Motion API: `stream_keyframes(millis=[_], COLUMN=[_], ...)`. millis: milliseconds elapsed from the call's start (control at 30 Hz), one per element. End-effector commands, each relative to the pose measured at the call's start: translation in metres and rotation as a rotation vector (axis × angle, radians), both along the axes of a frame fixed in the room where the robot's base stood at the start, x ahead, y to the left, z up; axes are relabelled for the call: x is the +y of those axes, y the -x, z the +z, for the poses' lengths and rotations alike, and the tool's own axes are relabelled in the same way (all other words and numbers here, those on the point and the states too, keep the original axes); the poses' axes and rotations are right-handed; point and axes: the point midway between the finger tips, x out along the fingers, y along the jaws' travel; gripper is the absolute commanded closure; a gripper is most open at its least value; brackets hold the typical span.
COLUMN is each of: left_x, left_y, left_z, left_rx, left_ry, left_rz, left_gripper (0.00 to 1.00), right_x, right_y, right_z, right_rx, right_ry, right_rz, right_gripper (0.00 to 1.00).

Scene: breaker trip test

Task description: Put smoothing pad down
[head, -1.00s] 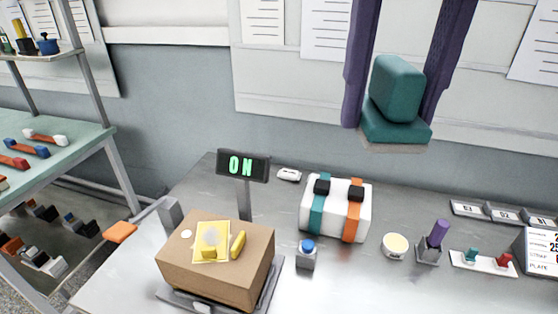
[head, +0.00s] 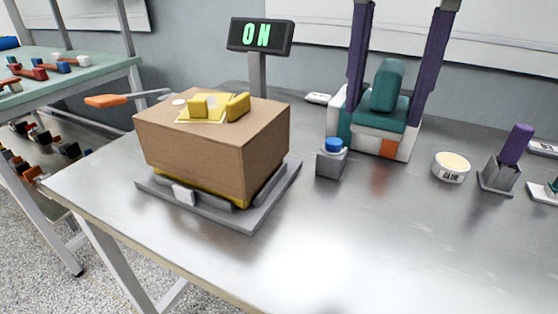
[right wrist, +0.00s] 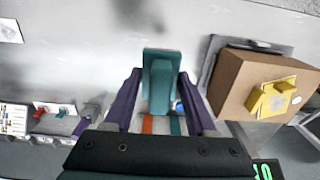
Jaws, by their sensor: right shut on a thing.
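The smoothing pad (head: 389,88) is a teal block with a flat teal base and a rounded upright grip. My right gripper (head: 383,108) has its two purple fingers on either side of the pad and is shut on it. In the head view the pad overlaps the white block with teal and orange bands (head: 389,145) and hides much of it. I cannot tell whether the pad touches that block. The pad also shows between the fingers in the right wrist view (right wrist: 160,82). My left gripper is not in view.
A blue-topped button (head: 333,158), a round tub (head: 450,167) and a purple-handled tool (head: 515,145) stand nearby. The table's front middle is clear.

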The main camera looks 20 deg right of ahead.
Motion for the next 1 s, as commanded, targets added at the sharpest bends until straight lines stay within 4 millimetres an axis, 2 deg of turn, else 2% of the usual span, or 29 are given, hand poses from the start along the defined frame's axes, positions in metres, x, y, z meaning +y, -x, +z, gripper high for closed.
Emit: stream_keyframes(millis=[167, 533, 633, 833, 1000], left_x=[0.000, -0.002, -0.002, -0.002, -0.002], left_y=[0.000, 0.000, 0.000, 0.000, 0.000], left_z=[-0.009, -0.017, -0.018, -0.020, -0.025], left_rx=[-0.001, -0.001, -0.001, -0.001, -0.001], left_ry=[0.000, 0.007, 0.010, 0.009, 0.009], left_rz=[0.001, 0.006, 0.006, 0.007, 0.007], left_gripper=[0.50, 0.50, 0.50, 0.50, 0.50], right_x=[0.000, 0.000, 0.000, 0.000, 0.000], right_y=[0.001, 0.001, 0.001, 0.000, 0.001], right_z=[-0.031, -0.134, -0.151, -0.169, -0.197], right_rx=[0.008, 0.007, 0.004, 0.003, 0.004], right_ry=[0.000, -0.001, 0.000, 0.000, 0.000], right_rz=[-0.010, -0.009, -0.008, -0.009, -0.009], right_gripper=[0.88, 0.88, 0.88, 0.88, 0.88])
